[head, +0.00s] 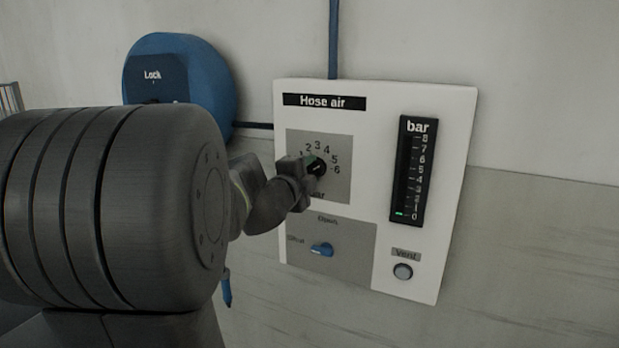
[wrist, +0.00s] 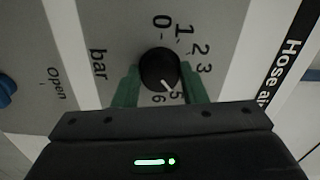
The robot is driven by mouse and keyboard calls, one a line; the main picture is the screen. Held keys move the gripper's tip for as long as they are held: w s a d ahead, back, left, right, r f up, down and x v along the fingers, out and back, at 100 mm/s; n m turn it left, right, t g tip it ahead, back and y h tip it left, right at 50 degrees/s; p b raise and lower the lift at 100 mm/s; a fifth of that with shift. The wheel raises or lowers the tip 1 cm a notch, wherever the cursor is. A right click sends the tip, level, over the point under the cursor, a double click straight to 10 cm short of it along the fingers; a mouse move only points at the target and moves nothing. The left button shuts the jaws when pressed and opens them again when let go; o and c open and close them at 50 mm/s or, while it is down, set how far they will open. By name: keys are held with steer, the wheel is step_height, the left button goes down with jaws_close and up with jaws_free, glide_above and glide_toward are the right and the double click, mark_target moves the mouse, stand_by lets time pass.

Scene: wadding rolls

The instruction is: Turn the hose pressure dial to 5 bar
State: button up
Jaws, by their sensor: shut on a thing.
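The pressure dial is a round black knob (wrist: 159,68) with a white pointer line, ringed by numbers 0 to 6 with "bar" beside it. In the wrist view the pointer points at about the 5; the 4 is hidden behind a finger. The dial (head: 317,167) also shows in the head view, partly covered by my gripper (head: 309,168). My gripper, seen in the wrist view as two green fingers (wrist: 158,78), is shut on the knob, one finger on each side.
The white "Hose air" panel (head: 375,105) holds a bar gauge (head: 413,170) with a green mark near 0. Below the dial is a blue valve knob (head: 321,249), and at lower right a Vent button (head: 402,271). A blue round "Lock" unit (head: 205,75) is at upper left.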

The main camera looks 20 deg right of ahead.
steer(key=shift+m, duration=0.6)
steer(key=o, duration=1)
steer(key=shift+c, duration=0.2)
steer(key=v, duration=1.4)
steer(key=shift+w, duration=0.1)
steer(key=x, duration=1.4)
steer(key=shift+a, duration=0.1)
